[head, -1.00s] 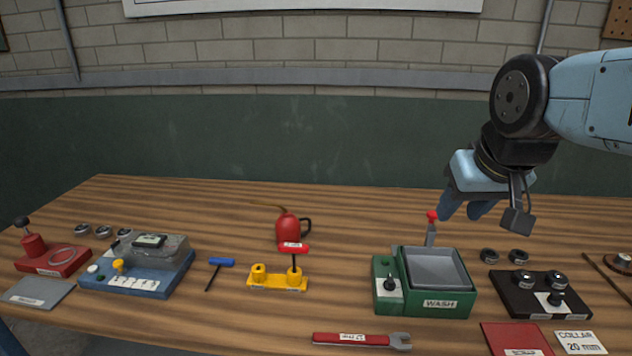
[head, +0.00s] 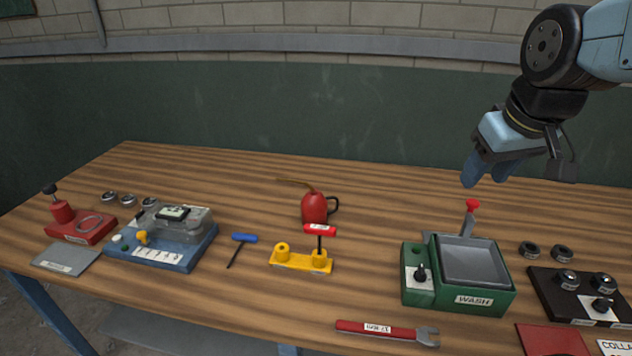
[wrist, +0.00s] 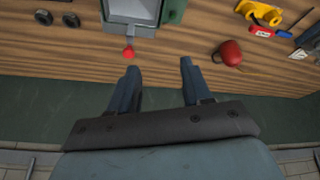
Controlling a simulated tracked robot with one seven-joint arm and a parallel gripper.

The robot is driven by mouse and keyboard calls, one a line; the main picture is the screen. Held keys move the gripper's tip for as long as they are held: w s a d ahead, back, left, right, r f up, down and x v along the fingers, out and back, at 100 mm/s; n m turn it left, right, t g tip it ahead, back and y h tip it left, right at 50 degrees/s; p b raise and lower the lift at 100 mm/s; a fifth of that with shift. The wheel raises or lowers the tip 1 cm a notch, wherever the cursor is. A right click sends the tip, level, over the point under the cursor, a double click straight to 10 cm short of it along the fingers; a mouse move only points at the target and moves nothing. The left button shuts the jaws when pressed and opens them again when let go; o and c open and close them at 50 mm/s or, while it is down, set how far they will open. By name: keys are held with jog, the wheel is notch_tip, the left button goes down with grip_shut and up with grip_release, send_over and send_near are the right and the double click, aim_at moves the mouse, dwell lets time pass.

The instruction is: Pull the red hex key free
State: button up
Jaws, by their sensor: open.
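The red hex key (head: 320,231) has a red T-handle with a white label. It stands upright in the right post of a yellow holder (head: 287,262) on the table; its lower end is hidden in the post. The key (wrist: 262,32) and yellow holder (wrist: 260,12) also show at the top right of the wrist view. My gripper (head: 486,180) is open and empty, above the table behind the green wash station, well to the right of the hex key. Its two blue fingers (wrist: 160,75) show apart in the wrist view.
A blue hex key (head: 243,239) lies left of the holder, and a red oil can (head: 315,208) stands behind it. The green wash station (head: 433,293) has a red-knobbed lever (head: 472,205) near my gripper. A red wrench (head: 380,331) lies in front.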

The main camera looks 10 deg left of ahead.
jog(key=w+a+f+n+g, duration=0.1)
jog(key=w+a+f+n, duration=0.1)
jog(key=w+a+n, duration=0.3)
jog(key=w+a+f+n+g, duration=0.1)
jog(key=a+n+g, duration=0.1)
jog(key=a, duration=0.6)
jog(key=n+g, duration=0.2)
jog(key=n, duration=0.5)
send_over(320, 233)
jog(key=w, duration=0.1)
notch_tip(320, 233, down, 7)
jog(key=shift+a+f, duration=0.1)
jog(key=shift+f, duration=0.05)
notch_tip(320, 233, down, 13)
jog(key=shift+r, duration=0.1)
jog(key=shift+c, duration=0.3)
grip_shut()
